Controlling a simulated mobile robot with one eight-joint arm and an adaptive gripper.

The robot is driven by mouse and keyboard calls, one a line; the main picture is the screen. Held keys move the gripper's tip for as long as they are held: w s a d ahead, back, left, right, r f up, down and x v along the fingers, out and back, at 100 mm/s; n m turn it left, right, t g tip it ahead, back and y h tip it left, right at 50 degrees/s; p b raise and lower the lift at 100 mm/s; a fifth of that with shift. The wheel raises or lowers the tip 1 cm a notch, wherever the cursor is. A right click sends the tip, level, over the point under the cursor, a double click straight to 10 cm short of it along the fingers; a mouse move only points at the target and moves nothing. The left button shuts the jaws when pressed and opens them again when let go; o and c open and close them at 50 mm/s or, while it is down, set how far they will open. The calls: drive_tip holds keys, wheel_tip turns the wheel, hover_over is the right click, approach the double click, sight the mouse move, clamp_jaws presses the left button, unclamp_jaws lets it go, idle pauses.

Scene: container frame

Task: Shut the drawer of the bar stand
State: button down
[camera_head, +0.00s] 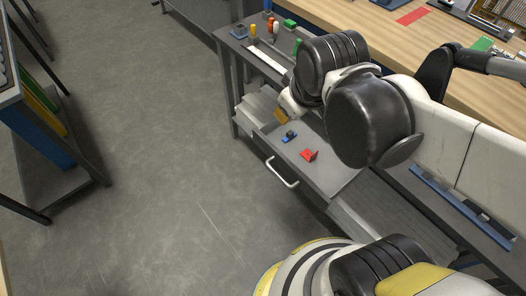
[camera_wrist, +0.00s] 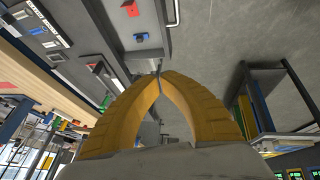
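The grey drawer (camera_head: 335,178) is pulled out of the grey stand (camera_head: 230,95) under the bench. Its pale bar handle (camera_head: 282,173) is on the front, facing the open floor. A blue piece (camera_head: 289,136) and a red piece (camera_head: 309,155) lie in the drawer. My gripper (camera_head: 281,116) is above the drawer's far end, apart from the handle. In the wrist view my yellow fingers (camera_wrist: 159,76) meet at the tips with nothing seen between them. The drawer (camera_wrist: 153,15) also shows there beyond the tips. My arm hides part of the stand.
Small coloured tools, including a green block (camera_head: 290,23), stand on the bench top at the back. A blue rail (camera_head: 450,198) lies on the right side. A shelf with coloured panels (camera_head: 42,112) stands at the left. The grey floor between is clear.

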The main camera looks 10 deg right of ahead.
drive_tip(key=w+a+f+n+g+h+b, duration=0.1)
drive_tip(key=w+a+f+n+g, duration=0.1)
drive_tip(key=w+a+f+n, duration=0.55)
drive_tip(key=w+a+f+n+g+h+b, duration=0.15)
drive_tip(key=a+f+n, duration=0.25)
drive_tip(key=f+n, duration=0.7)
drive_tip(key=w+d+f+b, duration=0.3)
drive_tip(key=d+f+b, duration=0.2)
drive_tip(key=f, duration=0.6)
drive_tip(key=shift+w+d+m+g, duration=0.35)
drive_tip(key=shift+d+g, duration=0.1)
drive_tip(key=shift+d, duration=0.15)
